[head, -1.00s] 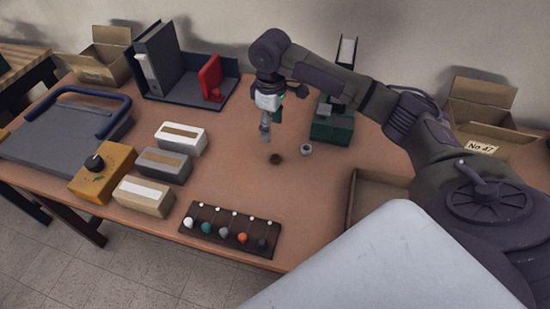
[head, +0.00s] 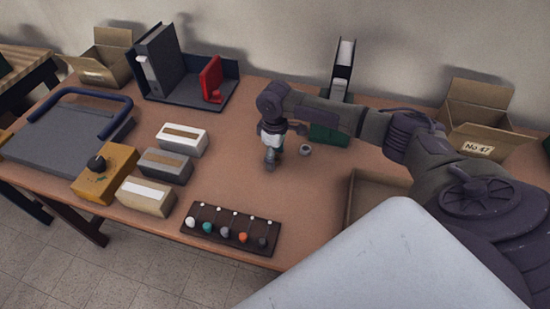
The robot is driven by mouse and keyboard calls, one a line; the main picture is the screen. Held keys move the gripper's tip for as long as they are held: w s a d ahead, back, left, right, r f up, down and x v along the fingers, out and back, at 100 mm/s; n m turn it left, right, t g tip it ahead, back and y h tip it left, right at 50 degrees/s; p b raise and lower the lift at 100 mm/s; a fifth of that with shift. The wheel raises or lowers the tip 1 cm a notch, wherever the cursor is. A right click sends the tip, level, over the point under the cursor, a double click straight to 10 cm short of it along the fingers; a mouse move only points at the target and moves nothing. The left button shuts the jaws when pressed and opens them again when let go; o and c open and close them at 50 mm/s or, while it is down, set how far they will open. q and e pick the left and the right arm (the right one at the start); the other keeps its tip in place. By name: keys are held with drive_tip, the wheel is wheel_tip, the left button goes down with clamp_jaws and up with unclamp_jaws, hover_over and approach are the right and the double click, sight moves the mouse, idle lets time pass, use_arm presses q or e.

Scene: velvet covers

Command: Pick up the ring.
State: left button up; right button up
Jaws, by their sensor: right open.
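A small grey ring-like piece (head: 305,150) lies on the table (head: 317,200), in front of a dark green block. My right gripper (head: 270,164) points down at the table, a short way left of that piece, and is open. A small dark brown round thing beside the grey piece is now hidden behind the gripper. I cannot tell whether the fingers are around it or touching it. My left gripper is out of view.
The green block (head: 328,136) stands behind the grey piece. A rack of coloured knobs (head: 262,246) lies at the front edge. Three small boxes and an orange box (head: 105,178) stand left. An open carton (head: 478,118) stands right. The table between gripper and rack is clear.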

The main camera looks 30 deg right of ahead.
drive_tip(key=c, duration=0.9)
drive_tip(key=shift+r, duration=0.15)
